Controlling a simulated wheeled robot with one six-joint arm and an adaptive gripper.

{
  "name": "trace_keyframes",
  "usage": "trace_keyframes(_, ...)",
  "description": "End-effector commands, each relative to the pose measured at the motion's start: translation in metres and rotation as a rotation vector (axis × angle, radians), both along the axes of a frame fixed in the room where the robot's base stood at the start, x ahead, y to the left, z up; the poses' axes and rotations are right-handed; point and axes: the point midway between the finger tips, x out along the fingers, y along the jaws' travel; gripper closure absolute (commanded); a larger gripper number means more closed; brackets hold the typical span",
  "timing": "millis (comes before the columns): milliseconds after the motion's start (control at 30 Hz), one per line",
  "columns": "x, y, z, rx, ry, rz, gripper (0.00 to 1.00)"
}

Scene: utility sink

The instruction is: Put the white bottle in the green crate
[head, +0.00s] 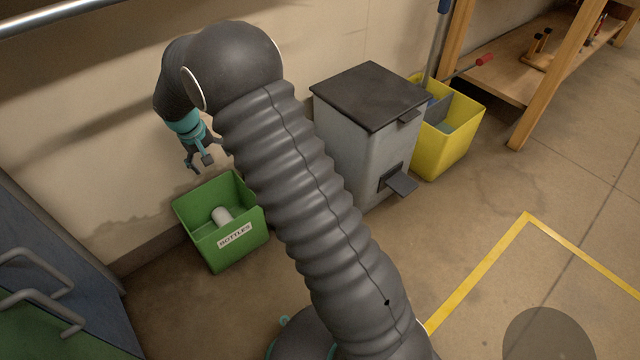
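The green crate (196,218) stands on the floor against the wall, left of my arm, with a "BOTTLES" label on its front. A white bottle (222,215) lies inside it, tilted, with its lower part hidden by the crate's front wall. My gripper (202,165) is above the crate's back edge, pointing down. Its fingers are spread apart with nothing seen between them. The gripper and the bottle are clearly apart. My arm hides the crate's right edge.
A grey pedal bin (350,140) with a dark lid stands right of my arm, with a yellow bucket (455,130) beside it. A wooden shelf (520,75) is at the upper right. Blue and green cabinet doors (60,270) are at the left. Open floor lies at the right.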

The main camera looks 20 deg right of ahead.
Motion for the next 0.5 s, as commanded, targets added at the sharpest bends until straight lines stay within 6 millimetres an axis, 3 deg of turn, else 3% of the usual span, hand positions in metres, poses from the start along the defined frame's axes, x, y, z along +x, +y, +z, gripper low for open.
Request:
trace_keyframes(33, -0.008, -0.01, 0.024, 0.012, -0.017, -0.011, 0.15)
trace_keyframes(200, -0.042, -0.041, 0.087, 0.046, -0.055, -0.035, 0.15)
trace_keyframes(500, -0.123, -0.09, 0.172, 0.101, -0.129, -0.074, 0.15)
